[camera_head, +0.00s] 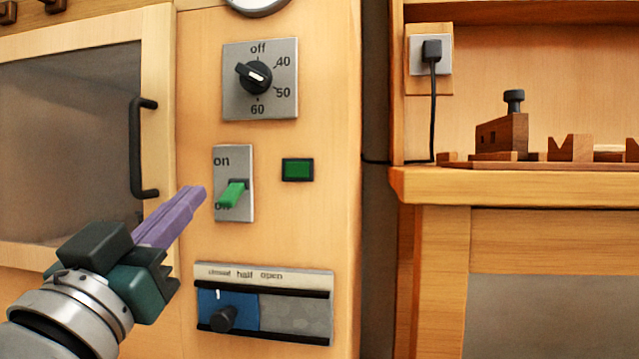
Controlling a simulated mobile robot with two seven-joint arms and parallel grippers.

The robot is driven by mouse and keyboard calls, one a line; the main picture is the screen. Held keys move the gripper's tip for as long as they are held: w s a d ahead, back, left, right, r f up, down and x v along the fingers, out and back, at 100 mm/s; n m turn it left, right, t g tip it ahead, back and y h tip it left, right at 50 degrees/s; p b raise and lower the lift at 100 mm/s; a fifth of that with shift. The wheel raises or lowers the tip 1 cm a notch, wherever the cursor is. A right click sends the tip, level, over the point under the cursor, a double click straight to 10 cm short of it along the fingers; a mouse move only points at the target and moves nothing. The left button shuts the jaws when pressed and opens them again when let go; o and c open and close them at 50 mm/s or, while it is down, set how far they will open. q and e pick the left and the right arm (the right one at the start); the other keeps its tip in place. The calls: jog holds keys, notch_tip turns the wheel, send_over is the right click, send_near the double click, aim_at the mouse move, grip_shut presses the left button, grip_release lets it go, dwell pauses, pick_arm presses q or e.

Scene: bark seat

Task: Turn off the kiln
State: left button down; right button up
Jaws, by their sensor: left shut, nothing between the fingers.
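The kiln (335,215) is a light wooden cabinet with a glazed door at the left. Its switch plate (220,165) reads "on" at the top; the lower label is partly covered by the green lever (232,193), which sticks out over the plate's lower half. A green rectangular indicator (297,170) in a black frame sits right of the switch. My left gripper (198,192) has its purple fingers shut and empty, pointing up and right. Its tips appear just left of the switch plate and lever; I cannot tell whether they touch. My right gripper is out of view.
Above is a black dial (253,77) marked off, 40, 50, 60. Below is a vent slider (224,318) under "closed, half, open", at the left. A black door handle (136,147) juts out at left.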

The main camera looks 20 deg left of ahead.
pick_arm(q)
jog(key=shift+s+d+f+b, duration=0.25)
jog(key=shift+s+f+b, duration=0.05)
jog(key=shift+s+f, duration=0.75)
jog(key=shift+w, duration=0.1)
